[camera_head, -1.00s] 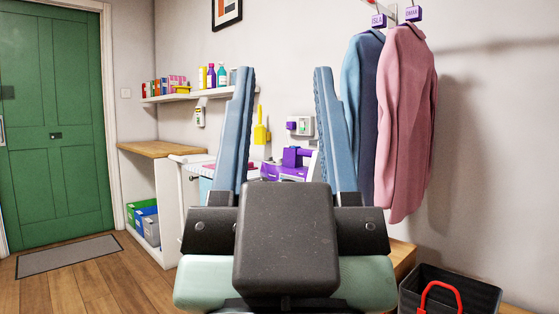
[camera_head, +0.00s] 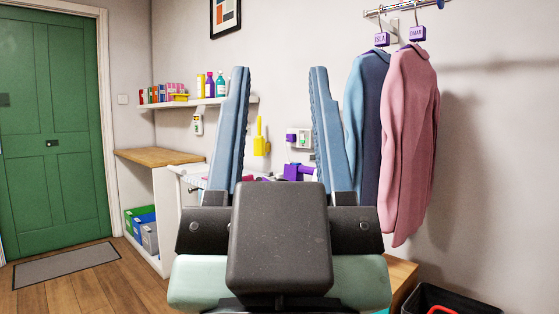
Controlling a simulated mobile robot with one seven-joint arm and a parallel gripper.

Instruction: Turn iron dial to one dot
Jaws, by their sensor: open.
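My gripper (camera_head: 279,72) is open in the middle of the head view, its two blue fingers pointing up and apart with nothing between them. Between and beyond the fingers, a purple object (camera_head: 297,172) shows low down, which may be part of the iron. It is mostly hidden behind my gripper's dark body. No dial or dots can be made out. A white wall unit (camera_head: 305,138) with a purple part is above it on the wall.
A shelf (camera_head: 205,103) with bottles and boxes is on the back wall, a yellow item (camera_head: 261,139) hanging below. A wooden counter (camera_head: 160,156) stands left. A blue garment (camera_head: 366,125) and a pink garment (camera_head: 410,145) hang right. A black basket (camera_head: 450,301) is at lower right.

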